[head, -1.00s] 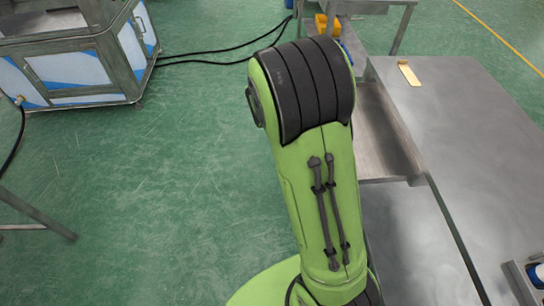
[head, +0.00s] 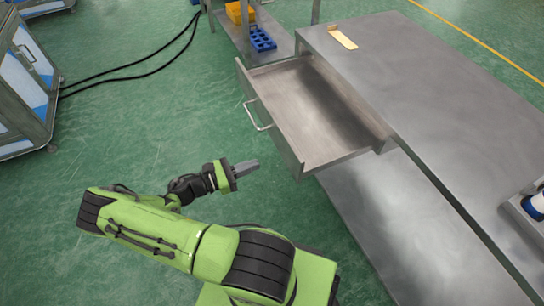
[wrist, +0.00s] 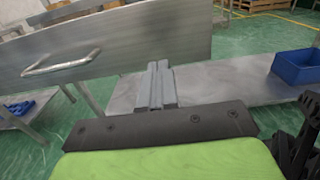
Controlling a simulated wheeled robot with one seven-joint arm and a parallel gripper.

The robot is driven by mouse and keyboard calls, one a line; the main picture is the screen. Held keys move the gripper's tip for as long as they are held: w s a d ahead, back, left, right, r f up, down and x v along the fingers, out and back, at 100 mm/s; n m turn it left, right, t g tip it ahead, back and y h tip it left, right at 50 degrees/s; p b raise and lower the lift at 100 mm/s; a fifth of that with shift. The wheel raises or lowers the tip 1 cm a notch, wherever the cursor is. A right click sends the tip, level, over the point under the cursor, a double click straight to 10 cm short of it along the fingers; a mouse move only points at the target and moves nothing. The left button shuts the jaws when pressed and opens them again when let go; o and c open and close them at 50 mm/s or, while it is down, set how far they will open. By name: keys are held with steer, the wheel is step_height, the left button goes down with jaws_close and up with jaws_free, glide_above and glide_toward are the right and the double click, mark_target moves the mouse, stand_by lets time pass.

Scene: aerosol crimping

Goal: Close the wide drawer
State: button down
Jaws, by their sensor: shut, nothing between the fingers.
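The wide drawer (head: 312,112) is pulled out from the left side of the steel table (head: 420,90). It is empty, and its front panel has a bar handle (head: 257,115). In the wrist view the drawer front (wrist: 130,48) fills the upper left, with the handle (wrist: 62,64) at its left. My gripper (head: 248,167) is shut and empty, in front of the drawer's near end and apart from the handle. In the wrist view the fingers (wrist: 157,86) point toward the lower right part of the panel; I cannot tell whether they touch it.
A lower shelf (head: 390,215) lies under the table. A yellow bin (head: 240,12) and a blue tray (head: 262,40) sit on a stand behind the drawer. A blue bin (wrist: 296,67) shows in the wrist view.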

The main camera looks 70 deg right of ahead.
mark_target(286, 154)
steer(key=b+x, duration=0.1)
steer(key=x, duration=0.7)
steer(key=shift+s+d+f, duration=0.1)
steer(key=shift+s+d, duration=0.05)
steer(key=shift+s, duration=0.05)
